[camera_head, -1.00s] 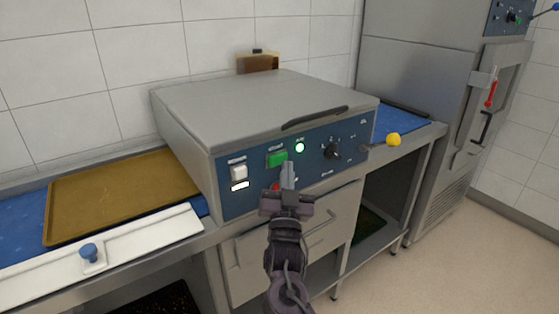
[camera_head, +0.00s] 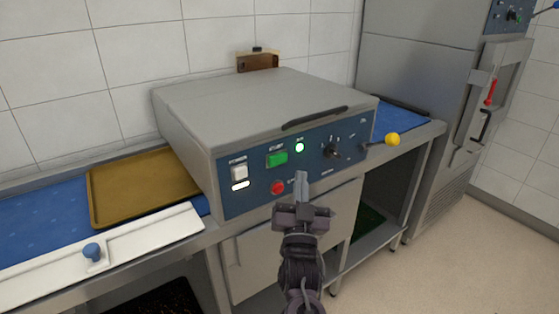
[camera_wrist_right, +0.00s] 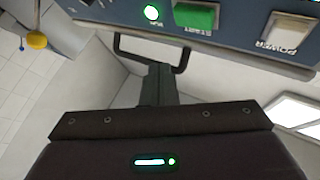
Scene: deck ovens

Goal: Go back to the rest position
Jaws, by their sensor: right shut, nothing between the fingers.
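My right gripper (camera_head: 301,186) is shut and empty in front of the oven's blue control panel (camera_head: 255,195), below the lit round lamp. The wrist view shows its closed fingers (camera_wrist_right: 160,82) apart from the panel. The panel carries a white power switch (camera_head: 239,172), a green start button (camera_head: 277,159), a green-white lamp (camera_head: 300,147), a red button (camera_head: 277,187) and a black knob (camera_head: 333,150). The steel lid (camera_head: 250,105) of the oven is down. My left gripper does not show.
A brown tray (camera_head: 140,155) lies on the blue surface at left, behind a white rail (camera_head: 150,232) with a blue knob. A yellow-ended lever (camera_head: 392,140) sticks out at the panel's right. A tall steel cabinet (camera_head: 415,70) stands at right. The floor at lower right is clear.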

